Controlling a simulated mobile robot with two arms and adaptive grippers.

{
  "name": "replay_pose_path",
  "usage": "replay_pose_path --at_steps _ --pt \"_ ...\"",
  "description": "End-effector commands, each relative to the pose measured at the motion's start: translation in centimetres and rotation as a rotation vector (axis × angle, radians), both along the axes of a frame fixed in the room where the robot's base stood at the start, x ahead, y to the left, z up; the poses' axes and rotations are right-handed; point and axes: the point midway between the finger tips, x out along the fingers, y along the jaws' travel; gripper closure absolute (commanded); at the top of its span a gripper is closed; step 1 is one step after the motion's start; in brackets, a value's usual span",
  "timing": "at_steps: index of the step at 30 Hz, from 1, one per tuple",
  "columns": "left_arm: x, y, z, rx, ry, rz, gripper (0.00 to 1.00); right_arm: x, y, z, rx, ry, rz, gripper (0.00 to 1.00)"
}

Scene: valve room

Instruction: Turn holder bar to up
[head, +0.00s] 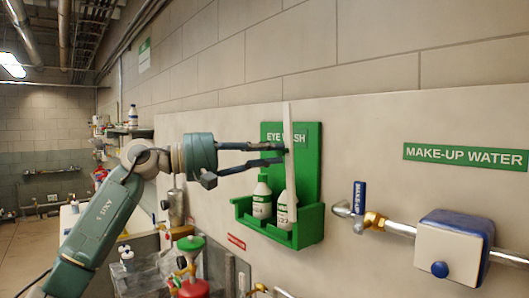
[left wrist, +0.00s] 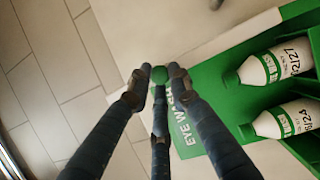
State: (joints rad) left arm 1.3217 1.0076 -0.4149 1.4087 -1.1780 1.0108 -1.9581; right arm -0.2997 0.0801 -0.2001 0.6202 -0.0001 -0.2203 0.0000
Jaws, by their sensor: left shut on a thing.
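The holder bar (head: 288,180) is a thin, pale bar standing nearly upright in front of the green eye wash holder (head: 311,170) on the wall. Its lower part crosses in front of one bottle. My left gripper (head: 286,148) comes in from the left and is shut on the bar around mid-height. My right gripper is not in view.
Two white bottles with green caps, a left one (head: 262,200) and a right one (head: 283,211), stand in the holder close below my gripper. A blue-handled valve (head: 359,200) and pipe with a box (head: 455,245) are at right. The wall above is clear.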

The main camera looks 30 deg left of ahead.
Motion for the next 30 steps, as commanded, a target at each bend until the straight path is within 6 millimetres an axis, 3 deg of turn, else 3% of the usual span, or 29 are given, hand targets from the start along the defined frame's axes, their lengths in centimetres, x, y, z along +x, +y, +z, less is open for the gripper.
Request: replay_pose_path --at_steps 14,15,18,30 --pt "-0.1 -0.24 0.15 0.013 -0.008 0.0 1.0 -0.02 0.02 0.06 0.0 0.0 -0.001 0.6" --pt "-0.1 -0.24 0.15 0.013 -0.008 0.0 0.79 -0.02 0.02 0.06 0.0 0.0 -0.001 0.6" --pt "-0.1 -0.24 0.13 0.012 -0.008 0.0 0.61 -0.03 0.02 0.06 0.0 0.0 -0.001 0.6" --pt "-0.6 0.4 -0.04 0.011 -0.004 0.001 0.61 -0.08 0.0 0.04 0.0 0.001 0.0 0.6"
